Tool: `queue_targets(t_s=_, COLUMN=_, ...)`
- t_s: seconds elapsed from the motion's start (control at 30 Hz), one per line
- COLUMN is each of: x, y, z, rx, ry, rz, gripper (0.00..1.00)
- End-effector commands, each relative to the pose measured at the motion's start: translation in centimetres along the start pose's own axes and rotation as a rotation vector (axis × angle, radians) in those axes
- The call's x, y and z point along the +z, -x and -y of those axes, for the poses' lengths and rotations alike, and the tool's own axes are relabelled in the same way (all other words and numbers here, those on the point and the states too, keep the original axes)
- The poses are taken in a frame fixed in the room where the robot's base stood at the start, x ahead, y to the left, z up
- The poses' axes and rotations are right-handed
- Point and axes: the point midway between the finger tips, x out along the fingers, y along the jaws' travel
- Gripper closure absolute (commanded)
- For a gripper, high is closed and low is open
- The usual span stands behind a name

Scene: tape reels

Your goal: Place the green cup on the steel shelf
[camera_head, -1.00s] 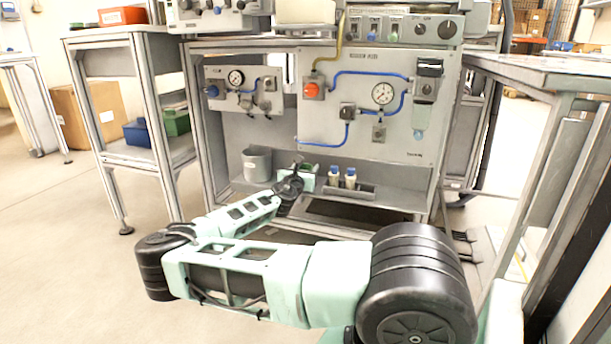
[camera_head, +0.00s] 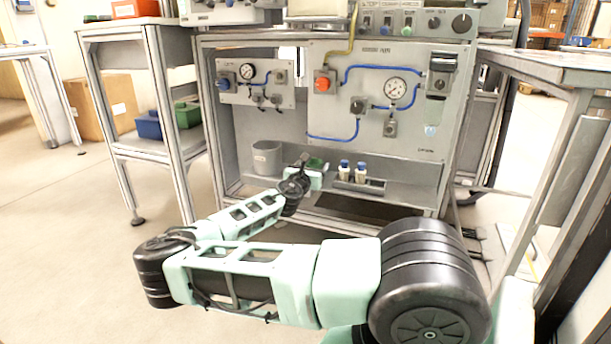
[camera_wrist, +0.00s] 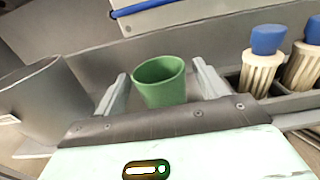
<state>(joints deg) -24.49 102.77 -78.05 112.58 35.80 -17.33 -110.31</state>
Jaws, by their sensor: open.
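The green cup (camera_wrist: 161,84) stands upright on the steel shelf (camera_head: 245,180) under the gauge panel. In the wrist view it sits between the two fingers of my gripper (camera_wrist: 163,85), a finger to its left and one to its right, with a gap visible on each side. My gripper is open. In the head view the gripper reaches the shelf and the cup (camera_head: 314,163) is mostly hidden behind my wrist.
A grey cylindrical container (camera_wrist: 42,100) stands left of the cup, also seen in the head view (camera_head: 267,158). Blue-capped bottles (camera_wrist: 262,62) stand in a grey tray at right. The panel with blue hoses (camera_head: 375,95) rises behind the shelf. Side tables flank the bench.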

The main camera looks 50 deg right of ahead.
Motion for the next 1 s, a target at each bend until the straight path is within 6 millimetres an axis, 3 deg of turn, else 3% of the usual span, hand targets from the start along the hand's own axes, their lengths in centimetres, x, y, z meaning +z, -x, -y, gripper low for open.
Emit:
queue_targets(t_s=0.2, x=0.1, y=4.9, z=-0.1, rx=0.004, ry=0.002, rz=0.002, gripper=0.28)
queue_targets(t_s=0.4, x=0.1, y=7.9, z=-0.1, rx=0.003, ry=0.0, rz=0.001, gripper=0.28)
queue_targets(t_s=0.77, x=-0.4, y=9.2, z=0.4, rx=-0.015, ry=-0.019, rz=-0.018, gripper=0.28)
queue_targets(t_s=0.87, x=-2.2, y=9.7, z=1.9, rx=-0.074, ry=-0.091, rz=-0.091, gripper=0.28)
queue_targets(t_s=1.0, x=-7.4, y=12.7, z=4.8, rx=-0.239, ry=-0.281, rz=-0.288, gripper=0.28)
